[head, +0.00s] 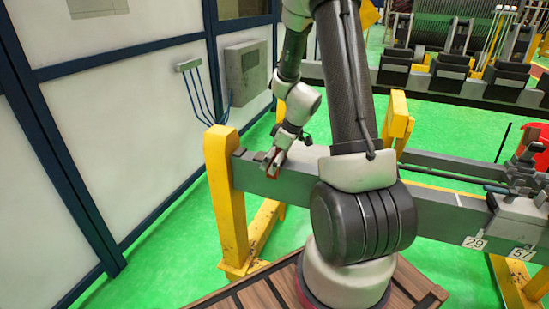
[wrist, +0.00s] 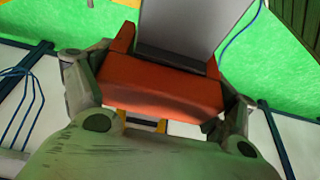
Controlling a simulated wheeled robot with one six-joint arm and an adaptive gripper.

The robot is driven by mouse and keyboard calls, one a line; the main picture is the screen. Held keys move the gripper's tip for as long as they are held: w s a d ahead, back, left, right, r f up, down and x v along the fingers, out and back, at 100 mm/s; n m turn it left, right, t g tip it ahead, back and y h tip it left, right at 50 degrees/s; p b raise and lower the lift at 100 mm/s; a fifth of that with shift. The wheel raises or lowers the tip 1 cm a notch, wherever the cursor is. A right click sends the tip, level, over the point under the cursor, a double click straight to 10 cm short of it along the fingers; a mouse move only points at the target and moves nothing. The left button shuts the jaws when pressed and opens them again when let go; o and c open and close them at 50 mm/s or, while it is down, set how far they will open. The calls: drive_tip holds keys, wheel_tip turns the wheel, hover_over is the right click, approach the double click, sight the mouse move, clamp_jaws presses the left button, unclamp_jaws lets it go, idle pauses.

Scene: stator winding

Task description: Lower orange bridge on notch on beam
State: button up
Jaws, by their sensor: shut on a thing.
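The orange bridge (wrist: 160,88) is a U-shaped block with two raised ends. My gripper (wrist: 160,92) is shut on it, one finger on each side. In the wrist view, the end of the grey beam (wrist: 190,25) shows between the raised ends; I cannot tell whether they touch. In the head view, my gripper (head: 271,168) is at the left part of the grey beam (head: 290,188), near its yellow end post. Only a small reddish bit of the bridge (head: 272,176) shows there. I cannot make out the notch clearly; my gripper and arm cover part of the beam.
A yellow post (head: 219,185) stands at the beam's left end, and another yellow post (head: 398,118) stands behind the beam. A white wall with a grey box (head: 246,73) is at left. Green floor is open between.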

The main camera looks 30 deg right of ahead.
idle(0.3)
drive_tip(key=o, duration=1.2)
drive_tip(key=shift+r, duration=4.5)
